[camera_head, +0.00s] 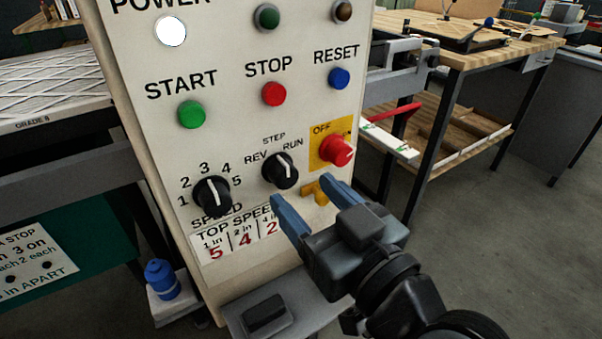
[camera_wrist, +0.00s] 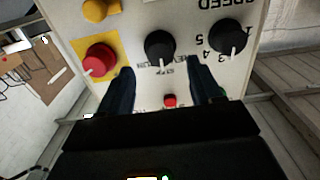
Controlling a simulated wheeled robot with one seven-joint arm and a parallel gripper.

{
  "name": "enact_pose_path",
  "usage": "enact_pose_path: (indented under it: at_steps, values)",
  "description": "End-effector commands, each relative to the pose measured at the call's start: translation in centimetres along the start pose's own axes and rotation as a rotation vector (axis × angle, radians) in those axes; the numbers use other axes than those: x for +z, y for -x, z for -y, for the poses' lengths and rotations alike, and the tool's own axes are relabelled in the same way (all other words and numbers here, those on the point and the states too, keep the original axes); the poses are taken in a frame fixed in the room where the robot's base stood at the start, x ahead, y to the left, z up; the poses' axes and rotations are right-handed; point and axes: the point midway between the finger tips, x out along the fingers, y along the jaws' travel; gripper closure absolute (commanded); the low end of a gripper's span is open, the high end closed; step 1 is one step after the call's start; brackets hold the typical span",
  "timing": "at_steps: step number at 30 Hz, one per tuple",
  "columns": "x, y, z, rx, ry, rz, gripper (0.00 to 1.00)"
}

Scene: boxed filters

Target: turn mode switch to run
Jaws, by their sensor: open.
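The mode switch (camera_head: 281,172) is a black round knob on the cream control panel (camera_head: 225,60), marked REV, STEP and RUN. Its white pointer line appears to point up, towards STEP. In the wrist view the panel is upside down and the mode switch (camera_wrist: 160,47) shows at top centre, pointer downwards in the picture. My gripper (camera_head: 301,190) is open and empty, with two blue fingers apart, just below and right of the knob in the head view. In the wrist view its fingertips (camera_wrist: 160,68) lie either side of the knob's column, apparently not touching it.
A red OFF rotary switch (camera_head: 337,151) on a yellow plate is close right of the mode switch. The black SPEED knob (camera_head: 212,194) is at left. Green START (camera_head: 191,114), red STOP (camera_head: 274,94) and blue RESET (camera_head: 339,78) buttons are above. A grey ledge (camera_head: 305,300) juts out below.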

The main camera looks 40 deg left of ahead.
Motion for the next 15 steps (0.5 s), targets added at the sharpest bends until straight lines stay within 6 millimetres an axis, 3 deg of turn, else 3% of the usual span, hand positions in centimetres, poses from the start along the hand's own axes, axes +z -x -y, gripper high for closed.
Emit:
enact_pose_path:
  at_steps: [6, 15]
  values:
    - [-0.1, -3.4, 0.0, -0.001, 0.000, 0.000, 0.35]
    - [0.0, -5.0, -0.1, 0.003, 0.000, 0.000, 0.35]
